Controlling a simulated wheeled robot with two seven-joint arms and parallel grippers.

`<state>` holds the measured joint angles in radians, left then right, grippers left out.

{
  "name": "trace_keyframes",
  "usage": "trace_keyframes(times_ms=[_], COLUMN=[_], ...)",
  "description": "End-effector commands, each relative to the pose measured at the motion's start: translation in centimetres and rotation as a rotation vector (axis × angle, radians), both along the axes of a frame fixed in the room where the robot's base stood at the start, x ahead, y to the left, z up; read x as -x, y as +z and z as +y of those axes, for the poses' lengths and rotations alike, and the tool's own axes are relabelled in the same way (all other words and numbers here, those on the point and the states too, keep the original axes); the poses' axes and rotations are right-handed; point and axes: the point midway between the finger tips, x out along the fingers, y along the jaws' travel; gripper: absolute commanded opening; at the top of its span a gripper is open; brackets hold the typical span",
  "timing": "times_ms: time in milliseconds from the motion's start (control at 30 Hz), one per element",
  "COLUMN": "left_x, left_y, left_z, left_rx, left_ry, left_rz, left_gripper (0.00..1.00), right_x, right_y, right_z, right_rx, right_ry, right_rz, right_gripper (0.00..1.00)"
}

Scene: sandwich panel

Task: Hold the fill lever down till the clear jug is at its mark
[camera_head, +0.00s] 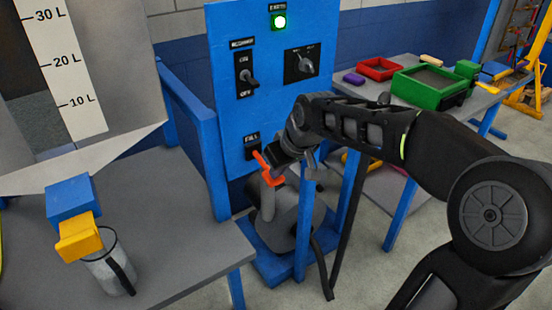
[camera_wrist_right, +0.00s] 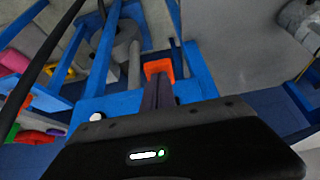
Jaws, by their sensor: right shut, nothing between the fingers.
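The orange-red fill lever (camera_head: 272,180) is on the blue panel under the FILL label, and an orange part of it shows in the right wrist view (camera_wrist_right: 158,68). My right gripper (camera_head: 268,160) is shut and empty, its fingertips at the lever; I cannot tell whether they press it. In the wrist view the closed fingers (camera_wrist_right: 160,88) reach up to the orange part. The clear jug (camera_head: 108,275) stands on the grey table under a yellow and blue spout (camera_head: 78,225). Its water level and mark cannot be made out. My left gripper is out of view.
A white tank scale (camera_head: 70,75) with litre marks stands at the left. The blue panel (camera_head: 230,60) carries a lit green lamp (camera_head: 279,21), an ON/OFF switch (camera_head: 248,82) and a knob (camera_head: 302,63). A table with red (camera_head: 378,68) and green (camera_head: 430,86) trays is at the right.

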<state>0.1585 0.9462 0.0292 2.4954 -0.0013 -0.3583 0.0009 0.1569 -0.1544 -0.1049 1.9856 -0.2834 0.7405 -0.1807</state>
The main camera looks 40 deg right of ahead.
Motion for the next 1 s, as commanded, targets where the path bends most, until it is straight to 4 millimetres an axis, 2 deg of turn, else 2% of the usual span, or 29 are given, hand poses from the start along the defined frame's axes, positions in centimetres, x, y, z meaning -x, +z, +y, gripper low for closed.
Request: trace_keyframes(times_ms=[333, 700, 1000], left_x=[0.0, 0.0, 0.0], left_y=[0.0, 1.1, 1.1], left_z=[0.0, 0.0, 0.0], left_rx=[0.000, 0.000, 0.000], left_ry=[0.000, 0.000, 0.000], left_rz=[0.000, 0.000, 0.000], left_gripper=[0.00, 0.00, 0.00], right_x=[0.0, 0.0, 0.0], right_y=[0.0, 1.4, 1.5], right_z=[0.0, 0.0, 0.0], right_rx=[0.000, 0.000, -0.001], right_ry=[0.000, 0.000, 0.000], right_rz=[0.001, 0.000, 0.001], right_gripper=[0.00, 0.00, 0.00])
